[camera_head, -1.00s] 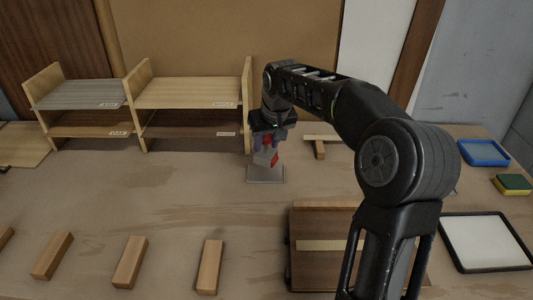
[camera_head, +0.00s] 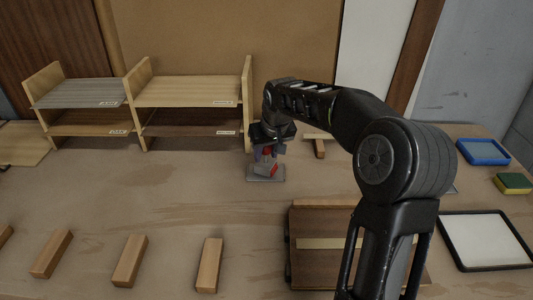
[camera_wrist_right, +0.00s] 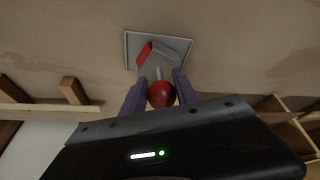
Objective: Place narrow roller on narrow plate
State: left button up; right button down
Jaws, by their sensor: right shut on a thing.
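My right gripper (camera_head: 266,152) points down and is shut on the narrow roller's handle. The narrow roller (camera_head: 268,169) has a grey body with red parts and is over the narrow plate (camera_head: 251,177), a small grey plate lying on the table. In the right wrist view, the purple fingers (camera_wrist_right: 155,92) flank the handle's red knob. The roller's grey body and red part (camera_wrist_right: 145,53) overlap the plate (camera_wrist_right: 131,38). The roller looks at or just above the plate's surface; I cannot tell whether it touches. My left gripper is not in view.
A wooden shelf (camera_head: 188,92) with labelled compartments stands behind to the left. Several wood blocks (camera_head: 130,261) lie along the front. A brown board (camera_head: 310,272), a white framed tray (camera_head: 484,241), a blue tray (camera_head: 484,152) and a sponge (camera_head: 513,183) lie to the right.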

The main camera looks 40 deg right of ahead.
jog(key=shift+s+f, duration=0.2)
jog(key=shift+f, duration=0.35)
jog(key=c, duration=0.9)
grip_release()
jog(key=shift+f, duration=0.1)
jog(key=shift+c, duration=0.2)
jog(key=shift+r+p, duration=0.45)
jog(key=shift+r, duration=0.15)
jog(key=v, duration=1.2)
jog(key=shift+w+r+b, duration=0.2)
jog(key=shift+r+b, duration=0.05)
jog(key=shift+b, duration=0.05)
jog(key=shift+f, duration=0.1)
